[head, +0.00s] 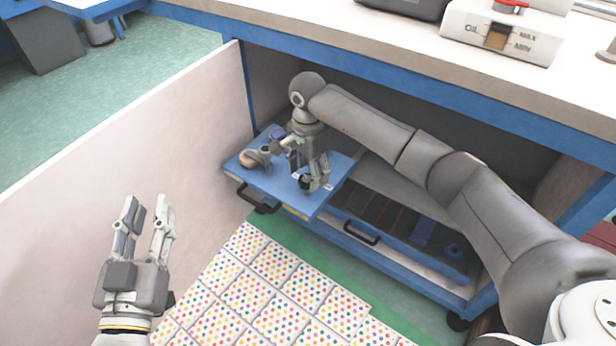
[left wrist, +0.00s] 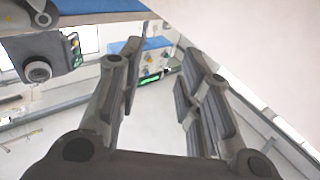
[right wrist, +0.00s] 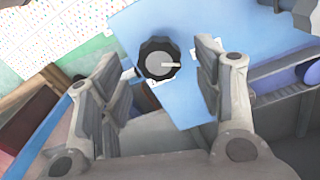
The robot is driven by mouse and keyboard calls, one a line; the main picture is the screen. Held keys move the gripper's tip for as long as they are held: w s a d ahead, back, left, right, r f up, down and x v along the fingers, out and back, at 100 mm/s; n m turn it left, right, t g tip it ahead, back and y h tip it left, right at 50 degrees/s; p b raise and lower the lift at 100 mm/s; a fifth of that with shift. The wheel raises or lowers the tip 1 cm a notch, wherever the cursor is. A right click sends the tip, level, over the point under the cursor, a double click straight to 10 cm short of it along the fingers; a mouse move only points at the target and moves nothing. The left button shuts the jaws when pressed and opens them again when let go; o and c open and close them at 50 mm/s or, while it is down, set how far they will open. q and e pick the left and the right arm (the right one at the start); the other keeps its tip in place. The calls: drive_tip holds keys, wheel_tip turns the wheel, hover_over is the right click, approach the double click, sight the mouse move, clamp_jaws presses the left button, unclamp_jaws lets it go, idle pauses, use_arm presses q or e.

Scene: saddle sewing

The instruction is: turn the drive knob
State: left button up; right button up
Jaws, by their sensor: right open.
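The drive knob (right wrist: 160,59) is black and many-sided, with a grey centre and a pale pointer line aimed to the right in the right wrist view. It sits on a blue panel (right wrist: 200,110). My right gripper (right wrist: 156,58) is open, with one finger on each side of the knob in that view; I cannot tell whether either touches it. In the head view my right gripper (head: 314,178) points down over the blue panel (head: 335,170) and partly hides the knob. My left gripper (head: 147,208) is open and empty, away to the left.
The blue panel sticks out from under a white-topped bench (head: 400,45). A black handle (head: 361,232) is on the lower drawer. A pale partition (head: 90,150) stands on the left. A dotted mat (head: 270,290) covers the floor in front.

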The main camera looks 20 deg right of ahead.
use_arm(q)
drive_tip(key=shift+s+d+r+t, duration=0.15)
drive_tip(key=shift+r+t, duration=0.45)
drive_tip(key=shift+r, duration=0.3)
use_arm(e)
drive_tip(key=shift+f, duration=0.8)
